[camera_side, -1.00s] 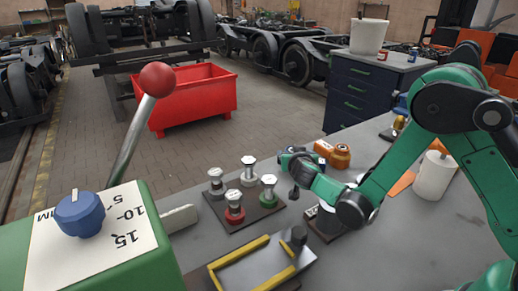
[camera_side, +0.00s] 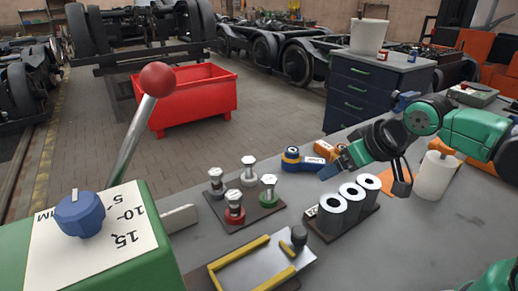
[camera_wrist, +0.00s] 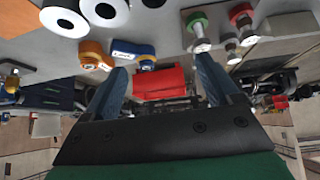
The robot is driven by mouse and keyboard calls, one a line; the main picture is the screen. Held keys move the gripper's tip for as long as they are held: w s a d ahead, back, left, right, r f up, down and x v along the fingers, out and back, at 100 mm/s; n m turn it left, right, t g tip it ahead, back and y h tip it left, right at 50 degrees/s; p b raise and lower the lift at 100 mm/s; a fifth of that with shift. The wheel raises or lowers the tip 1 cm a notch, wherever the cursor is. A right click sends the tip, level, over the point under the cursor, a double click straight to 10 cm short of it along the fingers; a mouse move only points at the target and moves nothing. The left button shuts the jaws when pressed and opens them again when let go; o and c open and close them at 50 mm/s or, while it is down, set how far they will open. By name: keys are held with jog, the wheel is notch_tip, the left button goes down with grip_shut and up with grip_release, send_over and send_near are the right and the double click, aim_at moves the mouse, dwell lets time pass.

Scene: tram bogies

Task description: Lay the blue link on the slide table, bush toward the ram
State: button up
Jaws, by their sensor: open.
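The blue link (camera_side: 291,157) lies on the grey bench behind the rack of bolts; its blue round end and pale label show. In the wrist view the blue link (camera_wrist: 133,49) appears upside down, beside the orange link (camera_wrist: 95,53). My gripper (camera_side: 332,170) is at the right of the blue link, apart from it and above the bench. In the wrist view my gripper (camera_wrist: 160,85) has its two blue fingers wide apart with nothing between them. The slide table (camera_side: 262,257), a grey plate with yellow rails, is at the front and empty of links. I cannot clearly identify the ram.
A rack of capped bolts (camera_side: 243,207) stands left of centre. The green machine (camera_side: 110,240) with a red-knobbed lever (camera_side: 157,80) fills the left front. A white roll (camera_side: 436,177) stands at right.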

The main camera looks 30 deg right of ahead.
jog(key=shift+o, duration=0.5)
jog(key=shift+s+a+n+y, duration=0.3)
jog(key=shift+s+a, duration=0.05)
jog(key=shift+s, duration=0.4)
